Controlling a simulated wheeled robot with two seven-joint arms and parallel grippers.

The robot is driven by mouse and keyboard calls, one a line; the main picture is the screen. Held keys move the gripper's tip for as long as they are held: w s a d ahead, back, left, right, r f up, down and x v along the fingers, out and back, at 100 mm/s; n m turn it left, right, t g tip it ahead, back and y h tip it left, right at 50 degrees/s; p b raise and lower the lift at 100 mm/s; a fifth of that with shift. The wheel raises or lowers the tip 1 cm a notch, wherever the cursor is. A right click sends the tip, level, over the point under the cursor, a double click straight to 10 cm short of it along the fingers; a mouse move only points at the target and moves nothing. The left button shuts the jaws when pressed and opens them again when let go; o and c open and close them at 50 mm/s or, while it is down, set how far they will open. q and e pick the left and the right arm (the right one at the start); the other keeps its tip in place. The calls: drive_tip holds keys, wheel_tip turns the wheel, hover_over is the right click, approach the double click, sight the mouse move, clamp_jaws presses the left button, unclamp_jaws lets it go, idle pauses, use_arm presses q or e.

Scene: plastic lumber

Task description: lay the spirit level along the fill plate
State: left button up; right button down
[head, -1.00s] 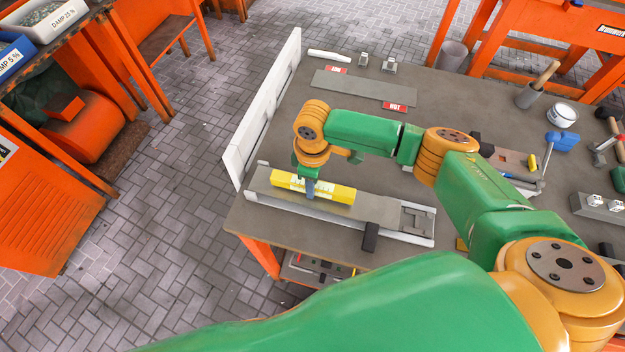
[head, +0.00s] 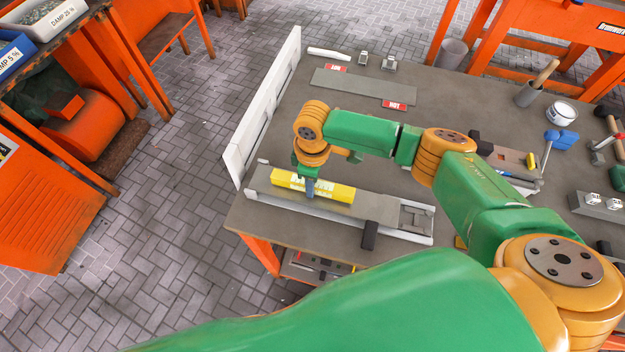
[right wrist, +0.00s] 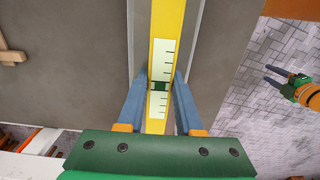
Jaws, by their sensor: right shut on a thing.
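The yellow spirit level (head: 338,193) lies lengthwise over the long grey fill plate (head: 373,207) near the table's front edge. In the head view it runs about parallel to the plate, over its left part. My right gripper (head: 310,192) is shut on the middle of the level from above. In the right wrist view the level (right wrist: 168,22) passes between the two blue fingers (right wrist: 160,95), its white scale facing up. I cannot tell whether its underside touches the plate.
The plate sits in a light-railed mould with a metal end block (head: 416,216) and a dark block (head: 370,235) at its front. A white board (head: 262,105) stands along the table's left edge. Another grey plate (head: 362,87) lies behind, between red HOT labels.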

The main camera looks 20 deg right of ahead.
drive_tip(key=shift+f, duration=0.3)
idle(0.5)
drive_tip(key=shift+c, duration=0.5)
unclamp_jaws()
wheel_tip(320, 180, up, 3)
drive_tip(key=shift+f+p, duration=0.2)
drive_tip(key=shift+p, duration=1.05)
drive_tip(key=shift+r, duration=2.2)
